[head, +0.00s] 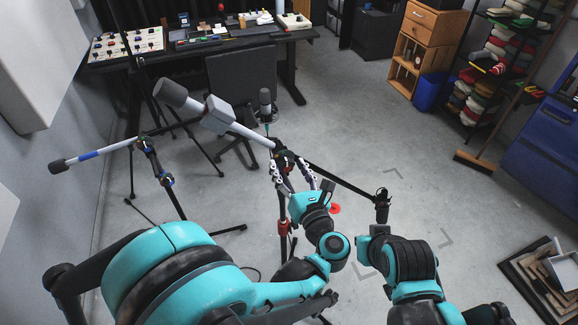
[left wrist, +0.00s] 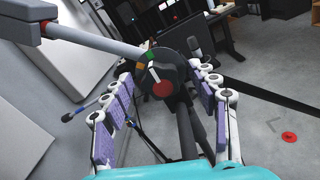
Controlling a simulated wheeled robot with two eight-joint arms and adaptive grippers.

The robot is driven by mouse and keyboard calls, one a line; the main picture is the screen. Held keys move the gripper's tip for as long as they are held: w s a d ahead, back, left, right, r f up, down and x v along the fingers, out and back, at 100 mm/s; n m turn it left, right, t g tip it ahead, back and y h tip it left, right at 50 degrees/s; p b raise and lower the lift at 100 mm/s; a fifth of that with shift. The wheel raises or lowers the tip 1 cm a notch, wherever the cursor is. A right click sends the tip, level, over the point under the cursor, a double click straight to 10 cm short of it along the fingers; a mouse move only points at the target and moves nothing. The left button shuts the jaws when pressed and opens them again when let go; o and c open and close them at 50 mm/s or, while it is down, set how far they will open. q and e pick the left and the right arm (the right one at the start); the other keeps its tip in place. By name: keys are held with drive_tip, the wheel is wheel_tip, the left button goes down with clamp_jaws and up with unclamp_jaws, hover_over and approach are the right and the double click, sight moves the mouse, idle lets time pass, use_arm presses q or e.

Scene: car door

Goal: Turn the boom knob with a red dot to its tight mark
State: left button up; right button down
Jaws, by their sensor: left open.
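The boom knob (left wrist: 157,70) is a dark round knob at the stand's joint. Its red dot (left wrist: 163,89) faces me at its lower edge in the left wrist view. A green mark (left wrist: 150,55) and an orange mark (left wrist: 140,67) show at its upper left. In the head view the joint (head: 279,150) is small and partly hidden by my gripper. My left gripper (head: 292,170) is open, with its fingers on either side of the knob in the left wrist view (left wrist: 163,92). I cannot tell whether they touch it.
The boom carries a grey microphone (head: 180,96) at upper left. Another stand (head: 165,180) with a blue-banded microphone stands left. A desk (head: 200,45) with a chair (head: 240,75) is behind. A red disc (head: 335,209) lies on the floor. Open floor lies to the right.

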use_arm(q)
wheel_tip(320, 180, up, 10)
idle(0.5)
idle(0.4)
